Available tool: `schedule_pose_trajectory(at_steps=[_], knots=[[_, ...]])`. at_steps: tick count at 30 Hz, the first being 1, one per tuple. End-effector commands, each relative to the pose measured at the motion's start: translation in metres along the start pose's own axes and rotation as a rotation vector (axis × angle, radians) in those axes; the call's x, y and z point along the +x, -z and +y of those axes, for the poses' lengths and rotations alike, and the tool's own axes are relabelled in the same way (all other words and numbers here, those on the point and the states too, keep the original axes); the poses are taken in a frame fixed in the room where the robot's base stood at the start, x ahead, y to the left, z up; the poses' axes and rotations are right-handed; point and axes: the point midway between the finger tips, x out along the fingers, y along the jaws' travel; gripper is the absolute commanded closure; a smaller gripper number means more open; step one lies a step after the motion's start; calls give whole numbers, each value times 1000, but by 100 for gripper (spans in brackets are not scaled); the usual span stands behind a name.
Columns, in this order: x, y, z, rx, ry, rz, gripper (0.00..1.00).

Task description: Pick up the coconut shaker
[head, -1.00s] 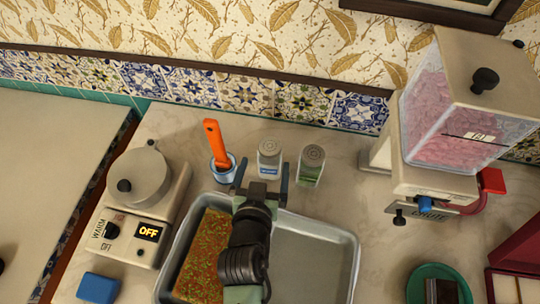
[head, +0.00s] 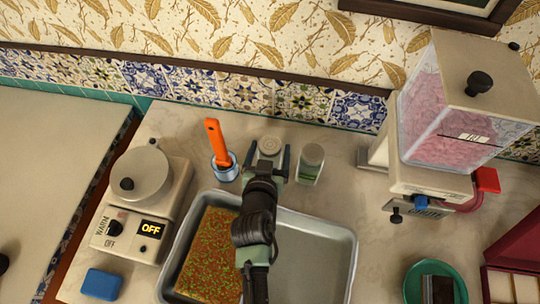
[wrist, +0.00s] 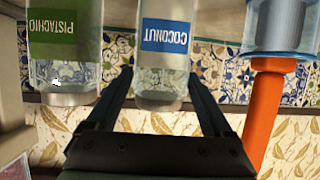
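The coconut shaker (wrist: 163,55) is a clear jar with a blue label and stands between the two open fingers of my gripper (wrist: 160,95) in the wrist view. In the head view its round grey top (head: 269,147) shows between the fingertips of my gripper (head: 269,158), and its body is mostly hidden by the gripper. Neither finger clearly touches the jar. The pistachio shaker (wrist: 64,45), with a green label, stands just outside one finger; it also shows in the head view (head: 310,165), right of the gripper.
An orange-handled tool (head: 215,142) stands in a blue-and-white cup (head: 225,172) left of the gripper. A metal tray (head: 345,235) lies under my arm. A warmer (head: 150,205) is at left, a pink-filled dispenser (head: 455,120) at right.

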Motion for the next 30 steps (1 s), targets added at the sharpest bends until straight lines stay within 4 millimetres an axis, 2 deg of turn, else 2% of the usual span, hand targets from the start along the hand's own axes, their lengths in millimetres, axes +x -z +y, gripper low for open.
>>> schedule_pose_trajectory(at_steps=[1,12,14,23,30], knots=[[0,0,0,0,0,0,25],[0,0,0,0,0,0,92],[0,0,0,0,0,0,100],[-3,8,0,0,0,4,100],[-20,49,0,2,1,8,100]])
